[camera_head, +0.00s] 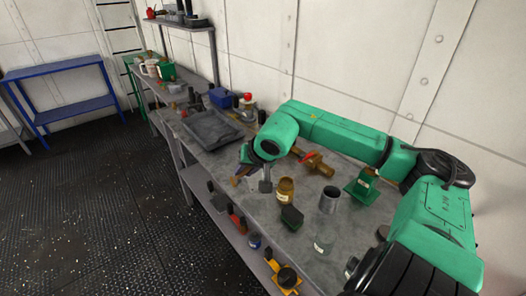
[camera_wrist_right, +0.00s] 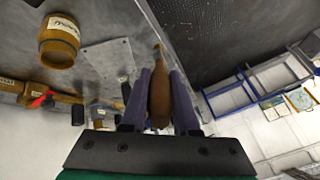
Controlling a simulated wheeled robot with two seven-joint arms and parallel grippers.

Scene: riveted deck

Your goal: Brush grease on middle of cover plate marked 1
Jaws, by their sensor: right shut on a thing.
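My right gripper (camera_head: 243,174) hangs low over the workbench, near its front edge. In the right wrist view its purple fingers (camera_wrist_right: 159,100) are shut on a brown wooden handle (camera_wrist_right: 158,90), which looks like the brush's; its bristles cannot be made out. A flat grey plate (camera_wrist_right: 108,62) with small corner holes lies on the bench beside the handle, apart from the fingers; no number on it can be read. A brown jar (camera_wrist_right: 58,45) with a pale label stands beyond the plate. It also shows in the head view (camera_head: 285,190). My left gripper is out of view.
On the workbench (camera_head: 215,160) are a dark tray (camera_head: 212,130), a brass fitting (camera_head: 316,163), a metal cylinder (camera_head: 330,199), a dark green block (camera_head: 292,217) and a green stand (camera_head: 361,186). The wall is close behind; open floor lies left.

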